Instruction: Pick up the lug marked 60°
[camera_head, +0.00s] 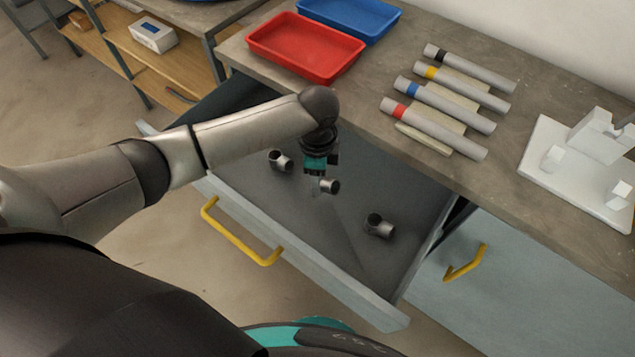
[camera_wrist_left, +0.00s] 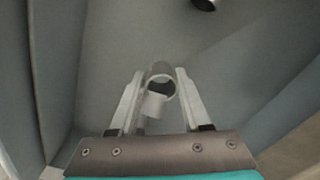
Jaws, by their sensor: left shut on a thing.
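Three short grey metal lugs show in the open drawer in the head view: one at the left (camera_head: 280,161), one in the middle (camera_head: 329,186) and one at the right (camera_head: 378,226). No angle marking is readable on any of them, so I cannot tell which is 60°. My left gripper (camera_head: 319,180) points down into the drawer and is shut on the middle lug. In the left wrist view this lug (camera_wrist_left: 157,104) sits between the two fingers (camera_wrist_left: 160,88), its round opening visible. Whether it touches the drawer floor is unclear. My right gripper is out of view.
The drawer (camera_head: 260,214) has raised walls and a yellow handle (camera_head: 238,236). On the worktop are a red tray (camera_head: 305,50), a blue tray (camera_head: 352,18), several grey tubes with coloured bands (camera_head: 445,105) and a white jig (camera_head: 570,165). The drawer's right floor is mostly free.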

